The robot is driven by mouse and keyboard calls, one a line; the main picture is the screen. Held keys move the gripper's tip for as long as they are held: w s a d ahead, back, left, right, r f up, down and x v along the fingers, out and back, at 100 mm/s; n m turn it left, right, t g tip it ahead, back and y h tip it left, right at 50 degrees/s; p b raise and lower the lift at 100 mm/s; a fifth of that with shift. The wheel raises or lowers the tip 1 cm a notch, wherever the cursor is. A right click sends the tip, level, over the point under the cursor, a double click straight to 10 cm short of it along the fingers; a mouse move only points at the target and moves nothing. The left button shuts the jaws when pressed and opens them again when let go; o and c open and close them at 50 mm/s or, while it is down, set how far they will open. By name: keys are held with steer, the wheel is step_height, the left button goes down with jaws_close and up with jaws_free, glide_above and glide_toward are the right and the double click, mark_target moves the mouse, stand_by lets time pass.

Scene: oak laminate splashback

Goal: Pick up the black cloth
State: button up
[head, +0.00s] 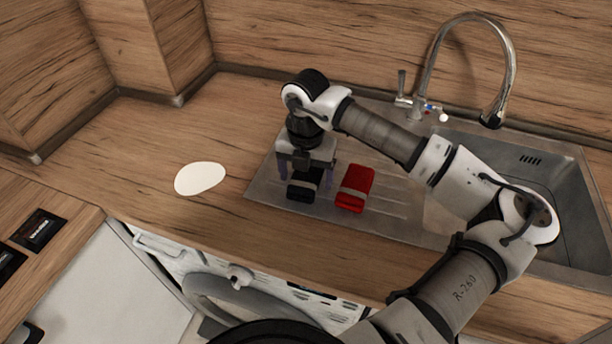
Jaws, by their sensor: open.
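The black cloth (301,191) is a small folded bundle with a pale band across it. It lies on the left part of the steel drainboard. My gripper (305,182) points straight down over it. The gripper is open, with one finger at the left side of the cloth and the other at its right side. The gripper body hides the cloth's far end. I cannot tell whether the fingers touch the cloth.
A red folded cloth (355,188) with a grey band lies close to the right of my gripper. A white oval piece (200,178) lies on the wooden counter to the left. The sink basin (560,190) and chrome tap (497,100) are at the right.

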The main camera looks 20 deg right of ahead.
mark_target(306, 174)
steer(key=c, duration=1.1)
steer(key=shift+o, duration=0.2)
steer(key=shift+r, duration=0.1)
step_height(306, 174, up, 20)
steer(key=b, duration=0.4)
steer(key=o, duration=0.4)
steer(key=c, duration=0.3)
steer(key=shift+w+a, duration=0.1)
